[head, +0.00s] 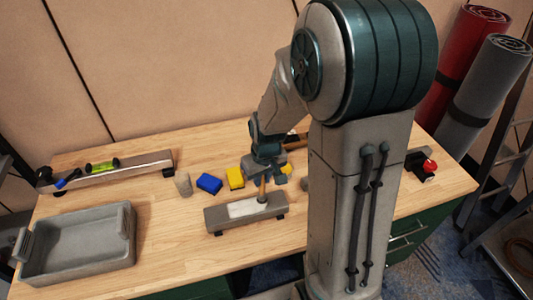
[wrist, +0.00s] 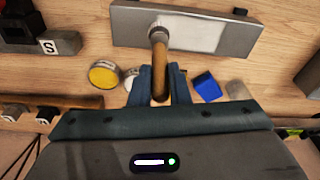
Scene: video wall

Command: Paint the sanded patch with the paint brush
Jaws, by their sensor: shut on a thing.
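My gripper (head: 266,172) is shut on the wooden handle of the paint brush (head: 262,188), which points down at the grey panel (head: 216,218). The pale sanded patch (head: 243,208) lies on top of the panel. In the wrist view my gripper (wrist: 160,88) holds the brush (wrist: 159,68) between two dark fingers. The brush head is over the left end of the patch (wrist: 202,32) there, on the grey panel (wrist: 130,27). I cannot tell whether the bristles touch it.
A grey tray (head: 128,222) stands at the left of the wooden bench (head: 180,255). A blue block (head: 209,183), a yellow item (head: 235,177) and a beige cylinder (head: 183,184) lie behind the panel. A long metal rail (head: 130,168) is at the back left.

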